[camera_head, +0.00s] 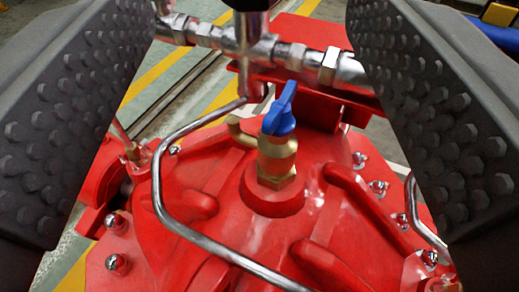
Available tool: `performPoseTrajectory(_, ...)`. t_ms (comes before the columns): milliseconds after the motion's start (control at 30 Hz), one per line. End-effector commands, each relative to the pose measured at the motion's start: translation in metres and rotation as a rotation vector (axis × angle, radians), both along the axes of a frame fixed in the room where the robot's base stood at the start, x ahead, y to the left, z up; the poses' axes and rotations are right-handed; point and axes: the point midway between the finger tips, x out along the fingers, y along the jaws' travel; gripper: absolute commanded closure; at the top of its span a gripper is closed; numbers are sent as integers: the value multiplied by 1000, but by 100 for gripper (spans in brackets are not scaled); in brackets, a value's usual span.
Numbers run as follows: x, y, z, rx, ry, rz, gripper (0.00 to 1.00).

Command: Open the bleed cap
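A brass valve fitting (276,160) with a blue lever handle (283,112) stands on the red pump casing (235,225), near the middle of the head camera view. The blue handle is tilted up and to the right. It is the part here that looks most like the bleed cap; no other cap is clear to see. A short brass outlet (240,133) points left from the fitting. My gripper (258,150) is open wide, its two dark studded fingers at the left and right edges of the view. The valve appears between them, with neither finger touching it.
A bent steel tube (160,190) runs close to the left of the valve and across below it. A horizontal metal pipe (265,50) crosses behind. Several bolts stud the casing. Yellow floor stripes (155,75) show beyond.

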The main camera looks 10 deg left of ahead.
Motion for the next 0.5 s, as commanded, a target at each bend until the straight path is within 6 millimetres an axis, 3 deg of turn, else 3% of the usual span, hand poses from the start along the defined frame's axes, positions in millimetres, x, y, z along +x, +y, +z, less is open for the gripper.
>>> performPoseTrajectory(500,-1,3,2,0,3,3,43)
